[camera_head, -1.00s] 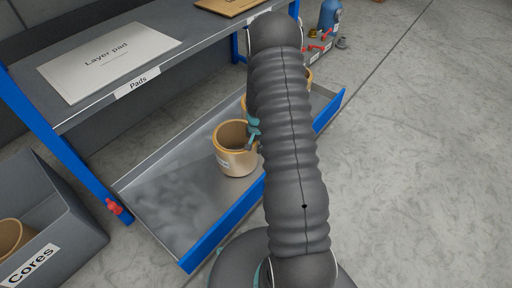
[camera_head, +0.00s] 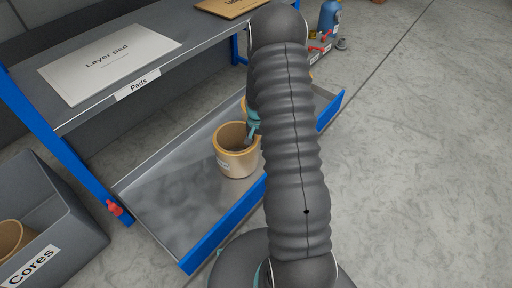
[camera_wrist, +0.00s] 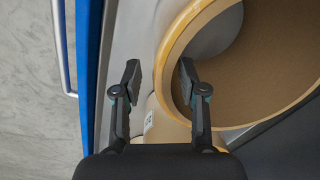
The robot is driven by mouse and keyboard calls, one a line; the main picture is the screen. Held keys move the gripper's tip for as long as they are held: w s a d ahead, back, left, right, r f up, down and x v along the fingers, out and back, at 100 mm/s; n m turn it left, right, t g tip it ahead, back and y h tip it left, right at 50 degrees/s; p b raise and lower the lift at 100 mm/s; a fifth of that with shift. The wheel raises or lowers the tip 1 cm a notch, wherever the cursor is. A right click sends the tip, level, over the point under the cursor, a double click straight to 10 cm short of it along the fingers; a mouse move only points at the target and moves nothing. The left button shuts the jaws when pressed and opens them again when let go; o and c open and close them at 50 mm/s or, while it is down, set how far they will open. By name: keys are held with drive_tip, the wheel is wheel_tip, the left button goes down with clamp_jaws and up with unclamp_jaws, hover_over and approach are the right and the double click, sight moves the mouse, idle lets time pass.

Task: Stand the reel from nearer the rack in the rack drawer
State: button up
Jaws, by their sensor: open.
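A tan, open-topped reel (camera_head: 237,162) stands upright in the grey drawer (camera_head: 185,205) with the blue front edge. My gripper (camera_wrist: 158,78) is open at the reel's rim. In the wrist view one finger is over the reel's opening and the other is outside its wall (camera_wrist: 166,52), with the wall between them. I cannot tell whether either finger touches it. In the head view my arm hides most of the gripper. Another tan piece (camera_head: 309,77) shows partly behind my arm, farther along the drawer.
A shelf (camera_head: 190,62) with a layer pad (camera_head: 110,60) overhangs the drawer's back. A grey Cores bin (camera_head: 75,235) holding a tan piece (camera_head: 12,238) stands at lower left. A blue bottle (camera_head: 329,17) and red-handled items are at the back. The drawer's left part is bare.

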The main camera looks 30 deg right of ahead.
wheel_tip(320, 180, up, 9)
drive_tip(key=shift+f+p, duration=0.15)
drive_tip(key=shift+p, duration=0.15)
drive_tip(key=s+a+r+n+t, duration=0.1)
drive_tip(key=s+a+r, duration=0.2)
drive_tip(key=r, duration=0.4)
drive_tip(key=s+a+r+n+t, duration=0.1)
drive_tip(key=s+a+r+n, duration=0.1)
drive_tip(key=a+r, duration=0.35)
drive_tip(key=s+a+r+n, duration=0.1)
drive_tip(key=s+r, duration=0.2)
drive_tip(key=r, duration=0.6)
drive_tip(key=s+a+r+n+t, duration=0.1)
drive_tip(key=s+a+r, duration=0.3)
drive_tip(key=s, duration=0.5)
drive_tip(key=s+a+r+n+t, duration=0.2)
drive_tip(key=s+a+r+n, duration=0.2)
drive_tip(key=s, duration=0.5)
drive_tip(key=shift+s+a+r, duration=0.15)
drive_tip(key=shift+s+r, duration=0.15)
drive_tip(key=shift+r, duration=0.15)
